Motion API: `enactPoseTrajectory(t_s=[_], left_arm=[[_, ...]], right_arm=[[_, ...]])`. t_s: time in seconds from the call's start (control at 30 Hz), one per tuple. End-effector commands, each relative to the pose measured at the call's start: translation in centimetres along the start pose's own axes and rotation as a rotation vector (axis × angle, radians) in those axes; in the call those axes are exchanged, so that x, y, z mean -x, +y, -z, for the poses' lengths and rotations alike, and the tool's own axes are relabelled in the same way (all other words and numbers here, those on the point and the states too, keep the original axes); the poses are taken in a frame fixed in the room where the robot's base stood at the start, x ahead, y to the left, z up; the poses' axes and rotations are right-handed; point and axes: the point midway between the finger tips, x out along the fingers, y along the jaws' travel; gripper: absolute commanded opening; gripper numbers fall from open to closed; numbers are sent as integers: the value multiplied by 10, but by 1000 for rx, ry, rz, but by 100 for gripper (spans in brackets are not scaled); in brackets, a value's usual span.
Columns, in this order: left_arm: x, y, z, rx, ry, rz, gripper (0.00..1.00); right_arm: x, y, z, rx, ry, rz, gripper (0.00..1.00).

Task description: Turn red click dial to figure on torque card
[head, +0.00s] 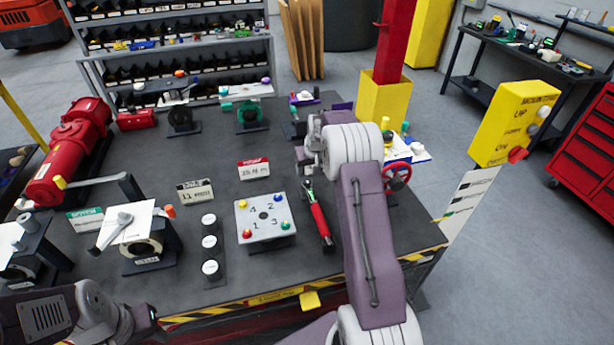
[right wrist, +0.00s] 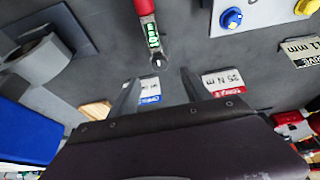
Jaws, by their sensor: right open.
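A wrench-like tool with a red handle (head: 320,224) lies on the table, with a green scale near its head; the handle also shows at the top of the right wrist view (right wrist: 146,7). A separate red dial cannot be made out. The torque card (head: 254,169) has a red header; in the right wrist view the card (right wrist: 222,82) seems to read 25 N m. My right gripper (right wrist: 157,82) is open and empty; the tool's head lies just beyond the fingers. In the head view, my arm partly hides this gripper. My left gripper (head: 148,318) is at lower left, its fingers unclear.
A grey plate (head: 264,230) with coloured knobs stands left of the tool. A red handwheel (head: 397,177) is right of my arm.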

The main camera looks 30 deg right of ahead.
Motion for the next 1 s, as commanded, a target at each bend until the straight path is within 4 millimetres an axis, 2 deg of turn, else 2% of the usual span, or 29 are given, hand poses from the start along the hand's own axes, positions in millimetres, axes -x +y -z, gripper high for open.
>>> enactPoseTrajectory(t_s=[0.2,0.4,0.73,0.77,0.93,1.0], left_arm=[[17,0,2,0,1,0,36],[24,0,3,0,1,0,36],[24,0,3,0,1,0,36],[24,0,3,0,1,0,36],[24,0,3,0,1,0,36],[24,0,3,0,1,0,36]], right_arm=[[-44,0,0,0,-5,1,56],[-74,-1,0,1,-1,0,56],[-82,-1,0,1,0,0,56],[-82,-1,0,1,0,0,51],[-82,0,0,1,0,0,4],[-82,0,0,1,0,0,0]])
